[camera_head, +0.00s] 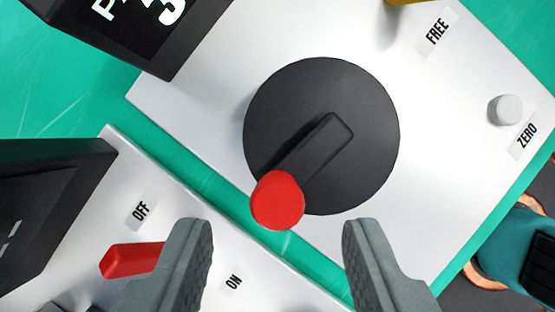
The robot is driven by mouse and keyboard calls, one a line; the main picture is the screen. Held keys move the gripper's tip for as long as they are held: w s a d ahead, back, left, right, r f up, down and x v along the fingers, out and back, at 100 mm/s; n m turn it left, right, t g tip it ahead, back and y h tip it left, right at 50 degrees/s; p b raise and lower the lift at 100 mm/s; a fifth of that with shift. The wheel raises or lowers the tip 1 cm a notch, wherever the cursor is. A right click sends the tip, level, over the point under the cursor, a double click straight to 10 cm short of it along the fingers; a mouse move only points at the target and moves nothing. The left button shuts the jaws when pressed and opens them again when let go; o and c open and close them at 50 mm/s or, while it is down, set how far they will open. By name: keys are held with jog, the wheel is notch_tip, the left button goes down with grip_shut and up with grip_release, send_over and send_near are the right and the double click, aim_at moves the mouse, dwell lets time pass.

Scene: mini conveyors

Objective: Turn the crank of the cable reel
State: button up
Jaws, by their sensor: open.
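The cable reel's crank is a black round disc (365,140) with a raised black arm (318,150) and a red round knob (277,200) at the arm's lower left end. It sits on a white panel (215,80). My gripper (278,262) is in the lower part of the view with its two grey fingers apart and nothing between them. The red knob lies just ahead of the gap between the fingertips, nearer the left finger. The fingers appear not to touch it.
A second white panel (110,215) at lower left carries a red lever (130,260) beside OFF and ON labels. Black display boxes (45,200) stand at the left. A teal device (520,250) is at right.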

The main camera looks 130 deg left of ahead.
aim_at(278, 211)
jog(key=shift+x, duration=1.45)
grip_shut()
jog(key=shift+s, duration=0.1)
